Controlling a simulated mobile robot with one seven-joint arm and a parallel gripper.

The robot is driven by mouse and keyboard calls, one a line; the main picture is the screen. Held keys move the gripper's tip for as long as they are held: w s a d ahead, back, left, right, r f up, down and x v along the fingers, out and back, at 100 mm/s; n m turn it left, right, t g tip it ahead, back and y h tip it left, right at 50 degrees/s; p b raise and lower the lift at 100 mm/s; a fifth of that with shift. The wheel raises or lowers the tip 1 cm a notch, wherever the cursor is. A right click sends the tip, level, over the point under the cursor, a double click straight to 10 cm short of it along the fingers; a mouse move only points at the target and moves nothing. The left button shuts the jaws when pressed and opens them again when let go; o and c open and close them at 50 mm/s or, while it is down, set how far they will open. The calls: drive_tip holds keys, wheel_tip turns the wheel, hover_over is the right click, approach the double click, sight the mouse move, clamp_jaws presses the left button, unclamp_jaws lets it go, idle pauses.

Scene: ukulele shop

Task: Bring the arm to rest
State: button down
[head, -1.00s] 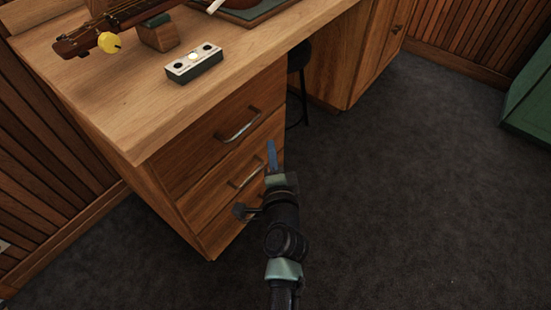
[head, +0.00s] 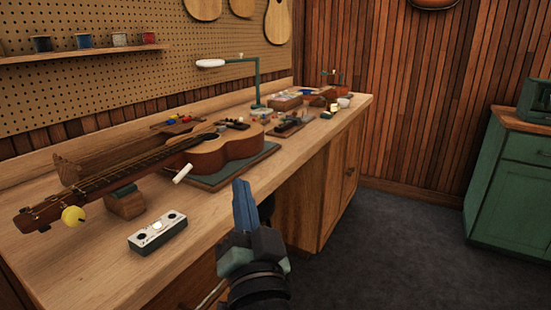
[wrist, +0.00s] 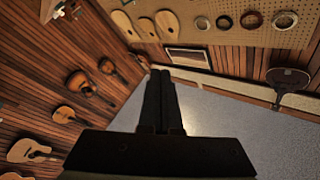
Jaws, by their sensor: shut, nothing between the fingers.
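My gripper (head: 243,205) points up and away in front of the workbench (head: 85,270), near its front edge in the picture. Its fingers are together with nothing between them. In the wrist view my gripper (wrist: 160,75) shows as two dark fingers side by side, with walls and hung instruments beyond. A ukulele (head: 215,157) lies on the bench on a dark green mat (head: 225,177), its neck on a wooden block (head: 125,203). I cannot tell how far the gripper is from the bench edge.
A white box with round knobs (head: 157,231) stands at the bench's near edge. A green lamp (head: 257,85) and small tools stand farther back. A green cabinet (head: 508,185) is at the right. Dark floor (head: 385,230) lies open between bench and cabinet.

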drive_tip(key=s+d+r+n+t+h+p, duration=0.1)
drive_tip(key=s+d+r+t+h, duration=0.1)
drive_tip(key=s+r, duration=0.5)
drive_tip(key=s+d+r+n+t+h, duration=0.1)
drive_tip(key=s+r+n+t, duration=0.2)
drive_tip(key=r, duration=0.8)
drive_tip(key=s+d+r+t+h+p, duration=0.1)
drive_tip(key=s+d+r+t+h, duration=0.1)
drive_tip(key=s+r, duration=0.55)
wheel_tip(320, 180, up, 20)
drive_tip(key=w+p, duration=0.1)
drive_tip(key=p, duration=1.7)
drive_tip(key=shift+w+p, duration=0.4)
drive_tip(key=shift+a, duration=0.1)
